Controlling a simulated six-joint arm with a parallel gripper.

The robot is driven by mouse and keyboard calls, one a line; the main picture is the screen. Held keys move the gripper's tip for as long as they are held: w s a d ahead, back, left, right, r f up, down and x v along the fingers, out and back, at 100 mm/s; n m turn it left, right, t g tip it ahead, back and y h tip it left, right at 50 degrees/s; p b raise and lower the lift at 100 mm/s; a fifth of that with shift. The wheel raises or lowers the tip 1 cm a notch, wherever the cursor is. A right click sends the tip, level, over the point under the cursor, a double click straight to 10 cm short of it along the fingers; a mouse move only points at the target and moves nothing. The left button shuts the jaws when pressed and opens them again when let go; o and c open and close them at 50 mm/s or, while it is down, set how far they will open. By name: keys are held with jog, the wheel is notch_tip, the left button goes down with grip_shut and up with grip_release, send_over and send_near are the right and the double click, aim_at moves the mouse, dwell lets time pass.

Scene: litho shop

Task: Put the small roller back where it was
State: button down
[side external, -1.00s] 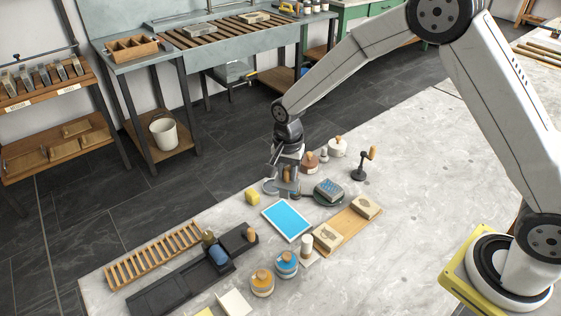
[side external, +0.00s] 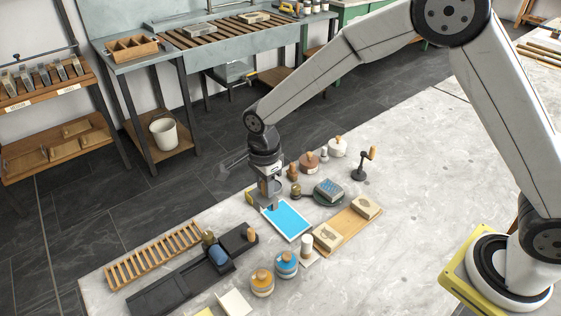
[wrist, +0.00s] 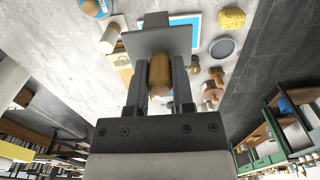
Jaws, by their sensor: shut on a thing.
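My gripper (wrist: 159,78) is shut on the wooden handle (wrist: 159,74) of a tool with a flat grey plate (wrist: 158,40) across its end. From this I cannot tell whether it is the small roller. In the side view my gripper (side external: 268,194) holds it upright above the far left corner of the blue panel (side external: 290,221); contact is unclear. A blue roller (side external: 221,256) lies on the long black slab (side external: 160,292), with an olive-brown handle (side external: 208,239) beside it. A second wooden handle (side external: 251,235) stands at the slab's far end.
Left of the panel lies a slatted wooden rack (side external: 150,256). Two round tins, orange (side external: 262,284) and blue (side external: 286,265), stand at the front. Wooden-topped pots (side external: 309,162), a hand crank (side external: 363,165) and a wooden board (side external: 350,224) are to the right. A yellow sponge (wrist: 232,18) lies near the table edge.

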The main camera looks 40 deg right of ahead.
jog(key=shift+w, duration=0.1)
jog(key=w+a+f, duration=0.3)
jog(key=w+f, duration=0.6)
jog(key=w, duration=0.3)
jog(key=shift+w+a, duration=0.35)
jog(key=shift+f, duration=0.1)
jog(key=shift+f, duration=0.1)
dwell(0.3)
jog(key=shift+w+a+f, duration=0.1)
jog(key=shift+w+f, duration=0.05)
jog(key=shift+f, duration=0.75)
jog(key=shift+w+f, duration=0.15)
jog(key=shift+f, duration=0.75)
